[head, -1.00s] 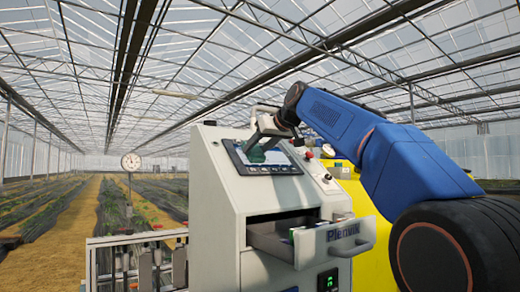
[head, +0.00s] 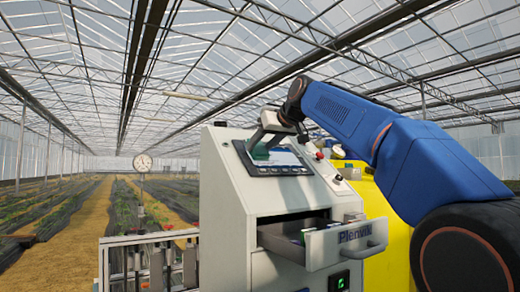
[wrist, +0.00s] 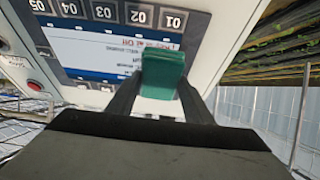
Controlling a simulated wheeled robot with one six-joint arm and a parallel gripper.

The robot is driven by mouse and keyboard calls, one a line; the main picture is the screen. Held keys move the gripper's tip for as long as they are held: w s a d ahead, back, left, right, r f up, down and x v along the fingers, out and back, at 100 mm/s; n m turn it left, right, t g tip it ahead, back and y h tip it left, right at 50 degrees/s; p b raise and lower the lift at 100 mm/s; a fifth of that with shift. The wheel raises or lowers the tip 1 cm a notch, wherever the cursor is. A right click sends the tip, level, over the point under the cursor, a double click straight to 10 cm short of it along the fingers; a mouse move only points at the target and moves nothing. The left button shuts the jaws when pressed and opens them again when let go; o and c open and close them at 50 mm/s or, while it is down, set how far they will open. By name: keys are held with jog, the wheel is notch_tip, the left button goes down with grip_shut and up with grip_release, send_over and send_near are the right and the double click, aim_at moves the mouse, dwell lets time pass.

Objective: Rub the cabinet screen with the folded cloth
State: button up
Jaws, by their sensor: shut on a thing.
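The cabinet (head: 230,200) is a pale grey housing with a sloped top face that carries the screen (head: 285,158). My gripper (head: 262,150) is at the upper left part of the screen, shut on the green folded cloth (head: 260,153). In the wrist view the cloth (wrist: 164,70) sits between my two dark fingers (wrist: 160,98) and overlaps the lit screen (wrist: 95,48). The cloth looks to be at or very near the glass; I cannot tell whether it touches. My gripper hides part of the screen in the head view.
An open drawer (head: 342,246) juts from the cabinet's front below the screen. A red button (head: 319,155) sits right of the screen. A yellow tank (head: 385,225) stands behind at right. A gauge (head: 142,163) and pipework (head: 150,258) stand at left.

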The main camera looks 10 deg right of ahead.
jog(key=shift+s+d+r, duration=0.25)
jog(key=shift+s+r, duration=0.5)
jog(key=shift+r, duration=0.15)
jog(key=shift+s+d+r, duration=0.25)
jog(key=shift+s+r, duration=0.5)
jog(key=shift+r, duration=0.1)
jog(key=shift+s+d+r, duration=0.15)
jog(key=shift+s+r, duration=0.35)
jog(key=shift+r, duration=0.05)
jog(key=shift+s+d+r, duration=0.15)
jog(key=shift+s+r, duration=0.3)
jog(key=shift+r, duration=0.1)
jog(key=shift+f, duration=0.15)
jog(key=shift+w+a+f, duration=0.15)
jog(key=shift+w+f, duration=0.35)
jog(key=shift+f, duration=0.5)
jog(key=shift+w+a+f, duration=0.2)
jog(key=shift+w+f, duration=0.35)
jog(key=shift+f, duration=0.4)
jog(key=shift+w+a+f, duration=0.15)
jog(key=shift+w+f, duration=0.35)
jog(key=shift+f, duration=0.5)
jog(key=shift+w+a+f, duration=0.2)
jog(key=shift+w+f, duration=0.45)
jog(key=shift+f, duration=0.15)
jog(key=shift+d, duration=0.15)
